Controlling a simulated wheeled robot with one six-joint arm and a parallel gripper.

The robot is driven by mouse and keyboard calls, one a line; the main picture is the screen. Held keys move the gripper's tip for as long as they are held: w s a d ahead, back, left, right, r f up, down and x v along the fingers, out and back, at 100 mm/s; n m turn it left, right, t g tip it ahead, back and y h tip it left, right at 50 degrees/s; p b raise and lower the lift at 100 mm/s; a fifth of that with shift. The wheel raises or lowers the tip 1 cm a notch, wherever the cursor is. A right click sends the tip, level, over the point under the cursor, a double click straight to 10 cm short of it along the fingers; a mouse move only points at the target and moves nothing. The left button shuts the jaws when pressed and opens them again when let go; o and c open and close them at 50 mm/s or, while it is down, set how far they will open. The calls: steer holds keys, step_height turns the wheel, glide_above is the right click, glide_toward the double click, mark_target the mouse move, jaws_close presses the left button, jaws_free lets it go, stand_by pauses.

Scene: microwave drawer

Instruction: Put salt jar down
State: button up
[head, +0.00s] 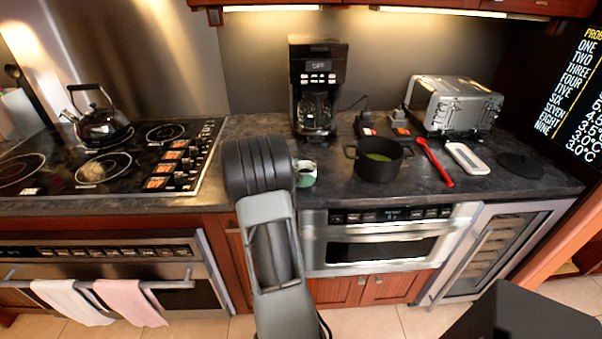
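I cannot make out a salt jar for certain. A small green and white object (306,173) shows at the counter's front edge, partly hidden behind my arm. I cannot tell whether it is the jar, or whether it is held or standing. My arm rises through the middle of the head view, its thick dark link in front of the counter (238,130). My gripper is hidden behind this link, so its fingers and anything between them do not show.
A black pot (380,172) with green contents stands right of the green and white object. Beyond are a coffee maker (317,80), two small dark items (366,124), a toaster (452,105), a red spoon (436,163) and a white device (467,158). A kettle (102,125) stands on the cooktop.

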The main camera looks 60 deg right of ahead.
steer(key=shift+o, duration=0.5)
steer(key=shift+r, duration=0.15)
steer(key=shift+a+r, duration=0.1)
steer(key=shift+r, duration=0.05)
steer(key=v, duration=1.2)
steer(key=s+a+m+t+y, duration=0.2)
steer(key=a+m+t+y, duration=0.1)
steer(key=a, duration=0.8)
steer(key=s+a+f+m+t+y, duration=0.1)
steer(key=s+a+m+t+y, duration=0.2)
steer(key=a, duration=0.8)
steer(key=s+a+f+m+t+y, duration=0.1)
steer(key=a+m+t+y, duration=0.3)
steer(key=a, duration=0.8)
steer(key=shift+s+m+t+y, duration=0.3)
steer(key=shift+s+m+y, duration=0.4)
steer(key=shift+m+y, duration=0.1)
